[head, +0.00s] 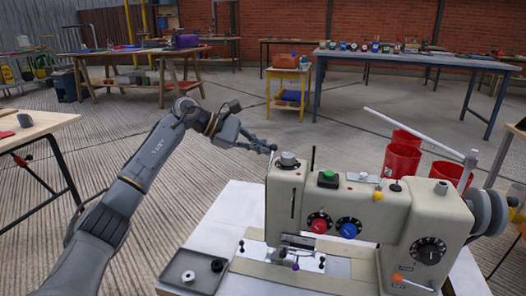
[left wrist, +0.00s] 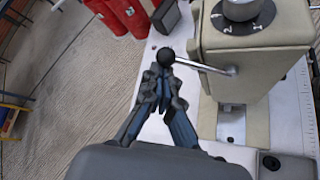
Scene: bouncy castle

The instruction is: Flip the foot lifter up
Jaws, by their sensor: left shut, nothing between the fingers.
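A cream sewing machine (head: 340,207) stands on a white table. In the left wrist view, the foot lifter (left wrist: 205,67) is a thin metal rod with a black ball knob (left wrist: 166,57), sticking out from the back of the machine's head (left wrist: 258,80). My left gripper (head: 270,148) reaches in from the left, behind the machine's head. In the left wrist view its fingers (left wrist: 160,84) are together and empty, with their tips close to the black knob; I cannot tell whether they touch it. My right gripper is not in view.
A grey tray (head: 180,278) with small parts lies at the table's front left. Red canisters (head: 402,157) stand behind the machine. A white rod (head: 415,135) slants above it. Open floor lies to the left; workbenches stand farther back.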

